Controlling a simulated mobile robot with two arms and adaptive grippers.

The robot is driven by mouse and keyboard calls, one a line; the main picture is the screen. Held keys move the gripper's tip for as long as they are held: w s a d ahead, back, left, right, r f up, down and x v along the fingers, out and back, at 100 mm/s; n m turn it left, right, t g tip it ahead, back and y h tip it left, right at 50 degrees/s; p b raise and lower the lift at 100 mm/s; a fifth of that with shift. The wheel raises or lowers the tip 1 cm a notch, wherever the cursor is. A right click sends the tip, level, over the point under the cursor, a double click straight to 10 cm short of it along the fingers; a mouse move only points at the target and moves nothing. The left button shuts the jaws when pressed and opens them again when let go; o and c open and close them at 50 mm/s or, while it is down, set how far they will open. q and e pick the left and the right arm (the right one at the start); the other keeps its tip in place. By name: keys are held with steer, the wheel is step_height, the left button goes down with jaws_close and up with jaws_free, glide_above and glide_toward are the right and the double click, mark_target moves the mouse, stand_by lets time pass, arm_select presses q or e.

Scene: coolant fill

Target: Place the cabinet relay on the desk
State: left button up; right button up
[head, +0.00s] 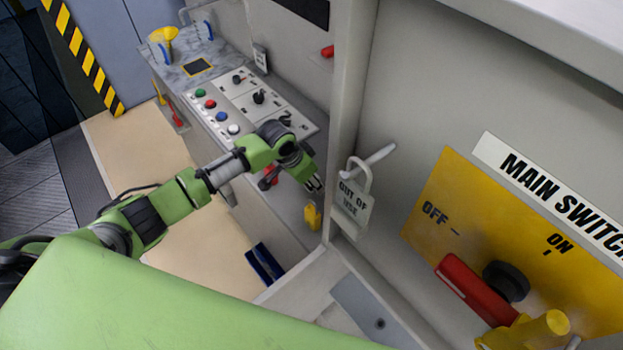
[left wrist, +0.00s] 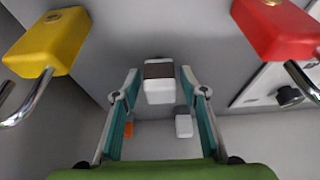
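A white block with a dark brown face (left wrist: 158,82) shows between the fingertips of my left gripper in the left wrist view. It may be the cabinet relay, but I cannot tell for sure. My left gripper (left wrist: 158,73) is open, with a gap on both sides of the block. In the head view my left gripper (head: 313,184) is over the grey console, beside the cabinet's edge; the block cannot be made out there. The desk appears to be the grey console top (head: 226,60), farther back. My right gripper is not in view.
A yellow padlock (head: 312,217) and a red padlock (head: 267,180) are close to my left gripper. They flank it in the left wrist view. An out-of-use tag (head: 351,203) hangs on the cabinet. A yellow funnel (head: 163,36) and control buttons (head: 222,116) occupy the console.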

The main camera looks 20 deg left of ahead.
arm_select(q)
steer(key=shift+r, duration=0.1)
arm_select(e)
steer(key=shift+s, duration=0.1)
arm_select(q)
steer(key=shift+r, duration=0.2)
steer(key=shift+s+a+r, duration=0.1)
steer(key=shift+r, duration=0.2)
steer(key=b+v, duration=0.2)
steer(key=v, duration=0.9)
steer(key=shift+s, duration=0.15)
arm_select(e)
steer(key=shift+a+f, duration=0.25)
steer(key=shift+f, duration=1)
arm_select(q)
steer(key=shift+a, duration=0.1)
steer(key=c, duration=0.4)
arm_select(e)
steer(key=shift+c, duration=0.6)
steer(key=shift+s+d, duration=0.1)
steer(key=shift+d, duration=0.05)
